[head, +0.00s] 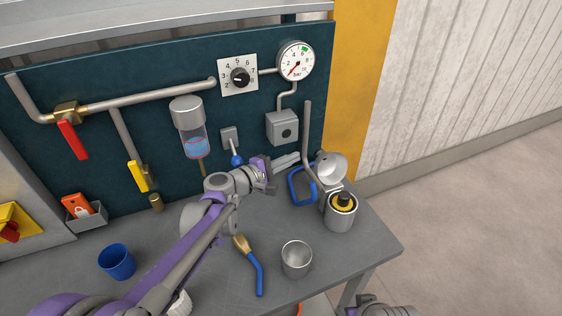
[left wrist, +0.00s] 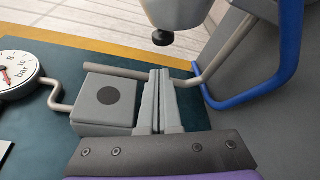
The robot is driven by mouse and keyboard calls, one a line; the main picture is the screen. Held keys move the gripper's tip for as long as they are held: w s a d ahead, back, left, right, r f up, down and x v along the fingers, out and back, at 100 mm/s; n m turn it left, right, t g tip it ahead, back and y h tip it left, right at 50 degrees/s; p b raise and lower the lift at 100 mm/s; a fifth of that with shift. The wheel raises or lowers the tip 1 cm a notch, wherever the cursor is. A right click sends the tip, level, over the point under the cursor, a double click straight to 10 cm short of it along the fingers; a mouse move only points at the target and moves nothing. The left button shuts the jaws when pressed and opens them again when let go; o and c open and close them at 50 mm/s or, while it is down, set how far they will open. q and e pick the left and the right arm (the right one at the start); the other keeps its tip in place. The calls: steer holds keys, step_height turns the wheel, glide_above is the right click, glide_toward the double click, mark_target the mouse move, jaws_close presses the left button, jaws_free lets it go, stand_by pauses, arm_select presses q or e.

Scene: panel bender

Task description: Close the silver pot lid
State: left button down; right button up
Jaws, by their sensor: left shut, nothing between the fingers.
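The silver pot (head: 340,214) stands near the right end of the bench. Its lid (head: 331,166) is tilted up and open behind the pot, and a dark and yellow inside shows. The lid also shows at the top of the left wrist view (left wrist: 180,10), with its black knob (left wrist: 162,38). My left gripper (head: 297,157) is shut and empty, just left of the lid and apart from it. Its closed fingers show in the left wrist view (left wrist: 159,74). My right gripper's fingers are not in view.
A blue loop handle (head: 291,187) with a grey rod stands between my left gripper and the pot. A grey box (head: 282,127) and gauge (head: 295,61) are on the panel. A metal cup (head: 297,260), blue-handled brush (head: 256,272) and blue cup (head: 117,263) are on the bench.

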mark_target(326, 165)
arm_select(q)
steer(key=shift+s+d+r+p, duration=0.15)
steer(key=shift+s+d, duration=0.05)
steer(key=shift+d, duration=0.5)
steer(key=shift+s+d+r+p, duration=0.1)
steer(key=shift+s+d+r, duration=0.1)
steer(key=shift+d, duration=0.5)
steer(key=shift+s+d+r+p, duration=0.15)
steer(key=shift+d, duration=0.55)
steer(key=shift+r, duration=0.1)
steer(key=shift+s+d+r+m, duration=0.1)
steer(key=shift+s+r+m, duration=0.05)
steer(key=shift+m, duration=0.15)
